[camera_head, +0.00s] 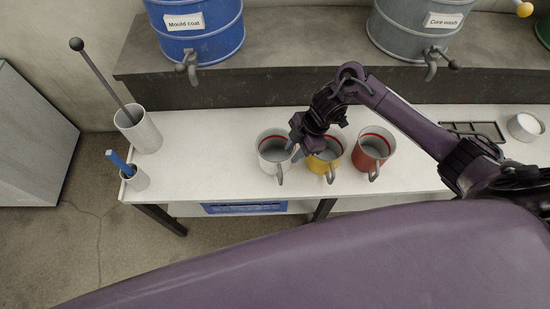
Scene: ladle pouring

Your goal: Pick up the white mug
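The white mug (263,158) stands upright on the white bench, the leftmost of three mugs, with a red line inside and a grey handle towards the front. My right gripper (294,151) points down and left at the mug's right rim. Its finger ends are small here, and I cannot tell how far apart they are or whether they touch the rim. The gripper body partly covers the yellow mug. My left gripper is not in view.
The yellow mug (318,164) and red mug (372,151) stand close on the right. White pots (142,133) holding a long rod and a blue-handled tool stand at the left edge. Blue (205,38) and grey drums (415,30) stand behind. The bench left of the white mug is clear.

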